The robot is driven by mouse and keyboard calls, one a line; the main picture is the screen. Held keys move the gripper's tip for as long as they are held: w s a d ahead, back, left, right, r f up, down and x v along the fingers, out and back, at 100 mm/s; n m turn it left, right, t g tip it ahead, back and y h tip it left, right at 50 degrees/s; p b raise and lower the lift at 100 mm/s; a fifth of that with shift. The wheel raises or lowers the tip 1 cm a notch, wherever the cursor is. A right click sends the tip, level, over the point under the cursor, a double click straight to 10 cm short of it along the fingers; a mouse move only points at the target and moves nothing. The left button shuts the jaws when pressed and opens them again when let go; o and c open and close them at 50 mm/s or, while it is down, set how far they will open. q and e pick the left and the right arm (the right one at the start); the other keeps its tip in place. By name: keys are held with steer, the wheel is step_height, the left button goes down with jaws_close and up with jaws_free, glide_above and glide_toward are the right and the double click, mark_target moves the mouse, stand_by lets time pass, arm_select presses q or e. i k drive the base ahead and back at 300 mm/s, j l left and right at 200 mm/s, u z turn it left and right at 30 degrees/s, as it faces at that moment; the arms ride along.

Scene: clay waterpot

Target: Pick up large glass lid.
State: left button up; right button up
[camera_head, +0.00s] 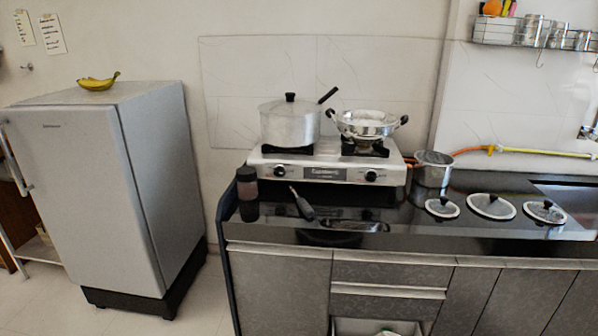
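Three round lids with dark knobs lie side by side on the black countertop at the right. The middle one, the large glass lid (478,208), looks the widest, with a pale disc and a metal rim. A smaller lid (432,210) lies on its left and another smaller lid (535,216) on its right. The lids lie flat, close together but apart. Neither of my grippers shows in this view.
A gas stove (270,168) carries a lidded saucepan (288,125) and a two-handled pan (366,126). A metal pot (433,175) stands behind the lids. A jar (247,186) and a dark-handled utensil (303,206) are left. A sink (570,197) is at right.

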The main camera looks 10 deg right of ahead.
mark_target(491, 206)
steer(key=l+z, duration=0.15)
steer(key=z, duration=0.35)
steer(key=k+l+z, duration=0.1)
steer(key=z, duration=0.35)
steer(key=l, duration=0.1)
